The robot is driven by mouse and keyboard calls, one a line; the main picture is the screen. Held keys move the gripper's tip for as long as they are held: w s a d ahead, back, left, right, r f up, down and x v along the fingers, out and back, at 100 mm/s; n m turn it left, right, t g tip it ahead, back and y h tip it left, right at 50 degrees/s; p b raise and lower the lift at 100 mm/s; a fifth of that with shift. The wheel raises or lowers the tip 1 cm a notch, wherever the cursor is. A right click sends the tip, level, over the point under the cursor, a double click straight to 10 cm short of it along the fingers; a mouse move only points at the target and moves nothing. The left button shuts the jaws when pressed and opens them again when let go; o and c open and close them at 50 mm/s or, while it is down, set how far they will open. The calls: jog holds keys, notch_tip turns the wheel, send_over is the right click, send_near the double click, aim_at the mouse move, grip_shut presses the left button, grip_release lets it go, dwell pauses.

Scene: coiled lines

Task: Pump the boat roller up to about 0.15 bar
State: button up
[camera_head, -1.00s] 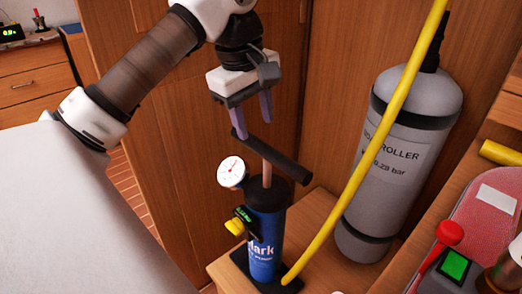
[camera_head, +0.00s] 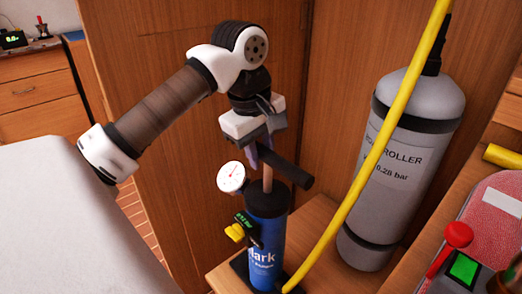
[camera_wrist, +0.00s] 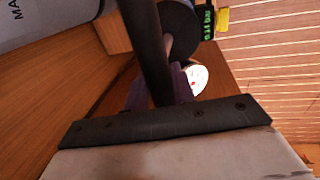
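The blue hand pump (camera_head: 268,235) stands upright on a black foot. Its black T-handle (camera_head: 293,178) sits slightly above the pump top, with a short length of rod showing; the handle also crosses the wrist view (camera_wrist: 146,40). A white dial gauge (camera_head: 231,177) and a small green digital display (camera_head: 244,222) are on the pump; I cannot read the digits. My gripper (camera_head: 259,158) is down at the handle, its purple fingers on either side of the bar. Whether they press on it is unclear. The grey boat roller (camera_head: 390,165), labelled 0.28 bar, stands upright at right.
A yellow hose (camera_head: 370,165) arcs from the pump foot up past the roller. Wooden panels (camera_head: 170,150) stand close behind my arm. A pale surface (camera_head: 60,220) fills the lower left.

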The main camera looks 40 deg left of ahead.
aim_at(261, 186)
grip_shut()
notch_tip(261, 186, down, 4)
jog(key=shift+f+b, duration=0.1)
jog(key=shift+b, duration=1.15)
jog(key=o, duration=0.6)
grip_release()
notch_tip(261, 186, up, 14)
jog(key=s+p, duration=0.2)
jog(key=p, duration=0.1)
jog(key=shift+s+a, duration=0.15)
jog(key=shift+s, duration=0.2)
